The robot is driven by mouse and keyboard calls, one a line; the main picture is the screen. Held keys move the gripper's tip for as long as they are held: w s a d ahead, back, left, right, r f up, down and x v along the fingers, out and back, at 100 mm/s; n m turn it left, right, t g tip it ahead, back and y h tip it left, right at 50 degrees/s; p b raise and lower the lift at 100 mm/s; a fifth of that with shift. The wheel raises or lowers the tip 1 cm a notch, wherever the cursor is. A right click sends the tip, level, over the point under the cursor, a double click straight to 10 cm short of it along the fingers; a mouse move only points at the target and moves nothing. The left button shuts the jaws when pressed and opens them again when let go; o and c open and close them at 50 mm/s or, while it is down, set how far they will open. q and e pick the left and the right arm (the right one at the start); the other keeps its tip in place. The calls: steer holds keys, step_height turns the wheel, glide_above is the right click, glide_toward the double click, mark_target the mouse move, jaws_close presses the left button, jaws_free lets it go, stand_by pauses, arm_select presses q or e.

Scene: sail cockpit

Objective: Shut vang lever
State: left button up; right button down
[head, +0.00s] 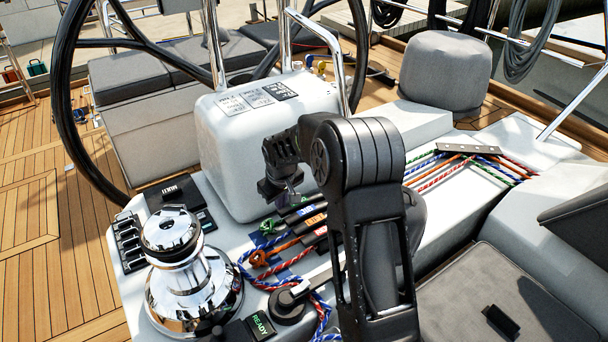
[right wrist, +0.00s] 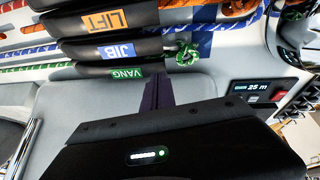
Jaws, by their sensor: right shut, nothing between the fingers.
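The vang lever (right wrist: 125,72), black with a green VANG label, lies nearest my right gripper in the right wrist view. It looks about parallel to the neighbouring levers; I cannot tell if it is fully down. My right gripper (head: 288,198) is shut and empty, pointing down at the lever. In the right wrist view its dark fingers (right wrist: 157,92) reach the lever's edge; whether they touch it is unclear. My left gripper is not in view.
The blue JIB lever (right wrist: 120,49) and orange LIFT lever (right wrist: 110,21) sit beside it. A chrome winch (head: 180,255) stands left of the row, and a white pod (head: 255,140) behind. Coloured ropes (head: 265,258) run out of the levers. A black steering wheel (head: 62,90) is at left.

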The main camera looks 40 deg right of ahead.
steer(key=shift+a+f+b, duration=0.25)
steer(key=shift+f+b, duration=0.15)
steer(key=shift+f, duration=0.35)
steer(key=w+a+p+v, duration=0.1)
steer(key=a+v, duration=0.2)
steer(key=v, duration=1)
steer(key=shift+w+r, duration=0.15)
steer(key=shift+r, duration=0.05)
